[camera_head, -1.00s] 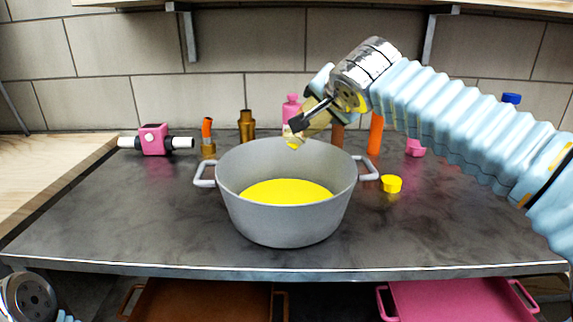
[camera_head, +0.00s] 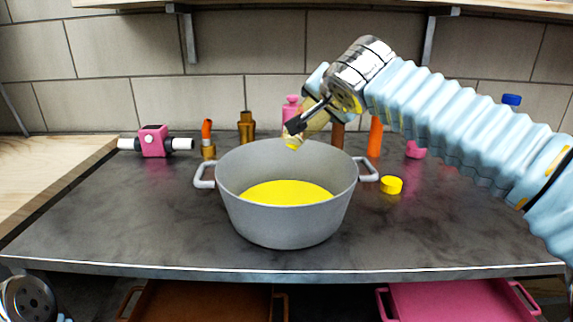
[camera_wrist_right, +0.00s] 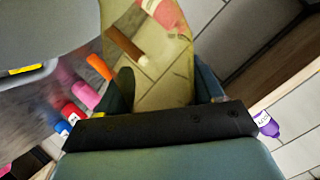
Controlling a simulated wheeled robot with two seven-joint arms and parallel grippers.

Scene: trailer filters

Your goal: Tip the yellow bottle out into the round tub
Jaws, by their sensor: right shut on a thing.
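The round grey tub (camera_head: 285,225) with two side handles stands on the dark counter. Yellow content (camera_head: 287,193) covers its bottom. My right gripper (camera_head: 303,121) is shut on the see-through, yellowish bottle (camera_head: 317,121). The bottle is tilted steeply, with its yellow-tinted mouth end low above the tub's back rim. No falling stream can be made out. In the right wrist view the clear bottle (camera_wrist_right: 160,65) lies beyond the dark gripper edge, and things show through it. Only part of my left arm shows at the bottom left; its fingers are out of view.
A yellow cap (camera_head: 391,185) lies right of the tub. A pink valve piece (camera_head: 153,141) is at the left. A brass bottle (camera_head: 246,127), a pink bottle (camera_head: 291,106) and an orange one (camera_head: 375,135) stand behind. The counter's front left is clear. A shelf hangs above.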

